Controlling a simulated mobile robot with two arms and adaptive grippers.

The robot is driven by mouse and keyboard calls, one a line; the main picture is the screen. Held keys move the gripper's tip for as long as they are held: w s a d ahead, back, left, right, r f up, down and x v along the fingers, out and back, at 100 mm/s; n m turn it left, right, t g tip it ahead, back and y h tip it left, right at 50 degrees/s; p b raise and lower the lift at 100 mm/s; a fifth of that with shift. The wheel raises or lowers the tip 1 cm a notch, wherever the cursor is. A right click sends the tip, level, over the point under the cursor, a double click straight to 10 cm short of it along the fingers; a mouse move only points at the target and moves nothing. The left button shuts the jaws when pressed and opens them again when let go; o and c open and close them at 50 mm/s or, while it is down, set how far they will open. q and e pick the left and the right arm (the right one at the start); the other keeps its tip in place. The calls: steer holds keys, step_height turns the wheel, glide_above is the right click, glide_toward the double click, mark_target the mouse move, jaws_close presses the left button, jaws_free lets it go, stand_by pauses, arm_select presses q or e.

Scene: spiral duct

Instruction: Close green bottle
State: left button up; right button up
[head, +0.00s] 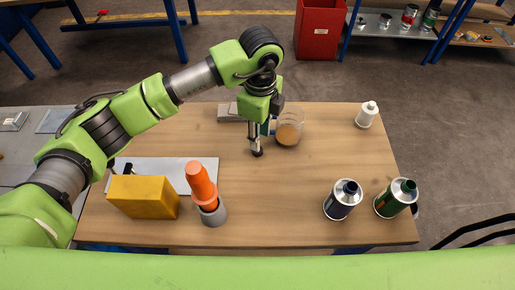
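The green bottle (391,201) stands at the right front corner of the wooden table. It has a silver shoulder and a dark green top; I cannot tell whether this is a cap or the open neck. My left gripper (258,150) points down over the middle of the table, well to the left of and behind the green bottle. A small dark piece shows at its tip; I cannot tell whether it is a fingertip or a held object. The finger opening is not clear from this angle. My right gripper is out of view.
A dark blue bottle (341,203) stands just left of the green one. A glass beaker (289,132) is beside my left gripper. A white bottle (366,116) stands at the back right. A yellow box (145,197) and an orange cone-shaped object (201,184) are at the left.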

arm_select(q)
steer(key=f, duration=0.1)
steer(key=f+p, duration=0.1)
steer(key=f, duration=0.1)
steer(key=f+p, duration=0.1)
steer(key=shift+a+f, duration=0.2)
steer(key=shift+a, duration=0.1)
steer(key=shift+f, duration=0.35)
steer(key=c, duration=0.4)
